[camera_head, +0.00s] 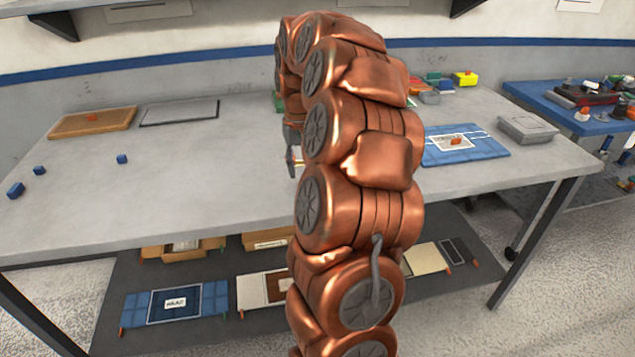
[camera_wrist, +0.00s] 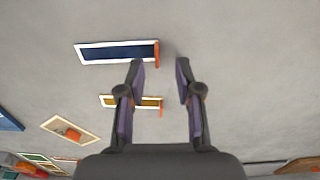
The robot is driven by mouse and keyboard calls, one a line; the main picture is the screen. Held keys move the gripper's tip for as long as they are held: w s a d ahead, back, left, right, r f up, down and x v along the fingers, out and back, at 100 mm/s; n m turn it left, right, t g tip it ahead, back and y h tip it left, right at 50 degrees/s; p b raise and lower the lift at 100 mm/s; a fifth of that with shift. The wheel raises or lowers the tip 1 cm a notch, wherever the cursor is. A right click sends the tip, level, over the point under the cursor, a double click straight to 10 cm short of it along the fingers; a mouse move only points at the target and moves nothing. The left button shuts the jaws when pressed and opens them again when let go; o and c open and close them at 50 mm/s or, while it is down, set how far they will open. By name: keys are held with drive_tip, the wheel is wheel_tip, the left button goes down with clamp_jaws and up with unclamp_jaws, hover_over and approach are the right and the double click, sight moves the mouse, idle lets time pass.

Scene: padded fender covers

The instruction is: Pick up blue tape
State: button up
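No thing in view can be clearly told as the blue tape. In the wrist view a flat dark blue panel (camera_wrist: 115,53) with a white border and an orange end lies left of my gripper (camera_wrist: 161,68). My gripper is open, its two fingers apart with only bare grey surface between them. In the head view my copper arm hides most of the gripper and the table's middle.
On the table (camera_head: 220,190) are an orange-brown board (camera_head: 92,122), a grey-white panel (camera_head: 180,112), a blue pad (camera_head: 463,155) and a grey box (camera_head: 528,128). A lower shelf holds several flat panels. A blue side table (camera_head: 560,115) stands right. The table's left middle is mostly clear.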

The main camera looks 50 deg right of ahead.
drive_tip(key=shift+s+d+f, duration=0.1)
drive_tip(key=shift+d+f, duration=0.05)
drive_tip(key=shift+f, duration=1.7)
clamp_jaws()
